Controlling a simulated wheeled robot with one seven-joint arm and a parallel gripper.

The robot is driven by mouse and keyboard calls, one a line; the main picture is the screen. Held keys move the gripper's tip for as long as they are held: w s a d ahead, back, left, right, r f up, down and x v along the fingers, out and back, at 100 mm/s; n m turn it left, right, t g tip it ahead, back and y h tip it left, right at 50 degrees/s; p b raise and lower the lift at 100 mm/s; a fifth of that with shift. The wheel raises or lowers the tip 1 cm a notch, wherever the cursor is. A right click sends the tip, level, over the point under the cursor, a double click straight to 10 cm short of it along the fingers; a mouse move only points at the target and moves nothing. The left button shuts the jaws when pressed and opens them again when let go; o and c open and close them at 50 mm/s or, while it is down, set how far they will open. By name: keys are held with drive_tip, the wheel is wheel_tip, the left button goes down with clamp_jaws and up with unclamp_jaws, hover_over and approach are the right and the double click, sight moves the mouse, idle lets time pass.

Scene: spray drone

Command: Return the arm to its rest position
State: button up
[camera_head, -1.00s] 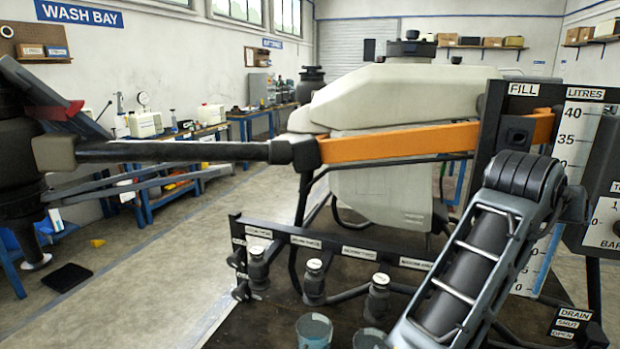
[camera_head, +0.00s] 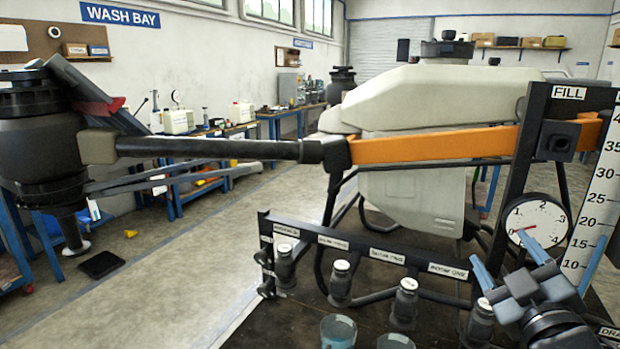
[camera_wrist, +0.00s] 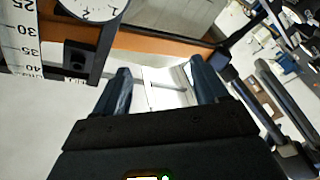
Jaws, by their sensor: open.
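My gripper (camera_head: 509,256) is at the lower right of the head view, its two blue-grey fingers pointing up and apart with nothing between them. It stands in front of the round dial gauge (camera_head: 537,221), and one finger overlaps the gauge's lower edge in the picture. In the wrist view my gripper (camera_wrist: 160,76) also shows two spread, empty fingers. Beyond them is the orange arm (camera_wrist: 165,46) of the drone. Most of my arm is outside the head view.
The drone's pale tank body (camera_head: 415,105) and its orange-and-black arm (camera_head: 430,146) span the middle. A black rail (camera_head: 360,247) with several labelled nozzles runs in front, with cups (camera_head: 338,331) below. A LITRES scale (camera_head: 597,190) stands right.

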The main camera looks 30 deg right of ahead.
drive_tip(key=s+a+f+n+y, duration=0.2)
drive_tip(key=s+a+f+y, duration=0.5)
drive_tip(key=s+a+f, duration=0.4)
drive_tip(key=s+a+f+m+g+y, duration=0.1)
drive_tip(key=s+a+m+y, duration=0.2)
drive_tip(key=s+a, duration=0.9)
drive_tip(key=shift+s+a+f+m+g, duration=0.3)
drive_tip(key=shift+s+a+f+m, duration=0.15)
drive_tip(key=shift+s, duration=0.75)
